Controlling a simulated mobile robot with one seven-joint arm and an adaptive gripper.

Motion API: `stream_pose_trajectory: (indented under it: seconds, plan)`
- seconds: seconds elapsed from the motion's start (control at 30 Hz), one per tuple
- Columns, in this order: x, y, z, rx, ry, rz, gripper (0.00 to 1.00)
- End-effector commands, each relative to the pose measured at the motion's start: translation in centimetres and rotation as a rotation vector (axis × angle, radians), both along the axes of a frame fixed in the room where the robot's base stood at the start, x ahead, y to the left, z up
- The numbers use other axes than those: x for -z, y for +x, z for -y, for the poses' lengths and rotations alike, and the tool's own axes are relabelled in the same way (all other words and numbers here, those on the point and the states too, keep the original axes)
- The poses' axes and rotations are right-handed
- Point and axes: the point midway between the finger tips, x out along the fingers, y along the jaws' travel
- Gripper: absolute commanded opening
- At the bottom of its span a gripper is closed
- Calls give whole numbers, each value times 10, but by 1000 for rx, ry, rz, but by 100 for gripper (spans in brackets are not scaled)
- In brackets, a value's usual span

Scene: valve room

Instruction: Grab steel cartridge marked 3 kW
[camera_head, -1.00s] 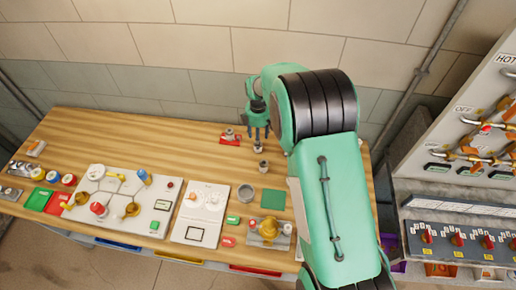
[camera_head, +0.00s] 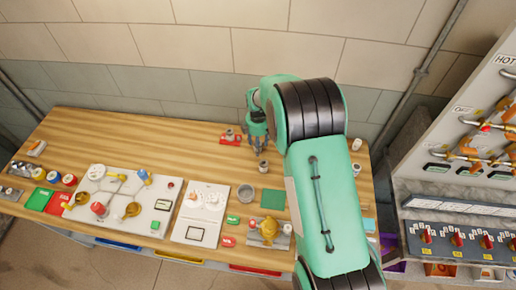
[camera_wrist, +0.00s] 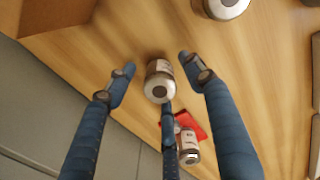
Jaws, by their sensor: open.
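A steel cartridge (camera_wrist: 159,82) with a pale label stands between the spread fingers of my gripper (camera_wrist: 156,66) in the wrist view. The label is too small to read, so I cannot tell whether it says 3 kW. The fingers are open, and I see no firm contact. In the head view my gripper (camera_head: 258,142) hangs low over the table, and its fingers largely hide that cartridge. A second cartridge (camera_head: 263,166) stands just in front of it. A third cartridge (camera_head: 230,134) is on a red pad to the left; it also shows in the wrist view (camera_wrist: 189,147).
The wooden table (camera_head: 130,130) has free room at the back left. A small pale cylinder (camera_head: 357,144) stands right of my arm. A wall is behind.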

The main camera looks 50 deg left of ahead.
Motion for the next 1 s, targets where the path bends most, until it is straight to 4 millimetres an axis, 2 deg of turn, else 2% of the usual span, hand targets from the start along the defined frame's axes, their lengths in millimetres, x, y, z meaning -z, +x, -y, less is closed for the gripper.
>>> stream_pose_trajectory:
  seconds: [0.5,0.53,0.7,0.8,1.0]
  plan:
    - [0,0,0,0,1,1,53]
    - [0,0,0,0,1,1,51]
    - [0,0,0,0,1,1,17]
    - [0,0,0,0,1,1,0]
    - [-1,0,-1,0,2,1,0]
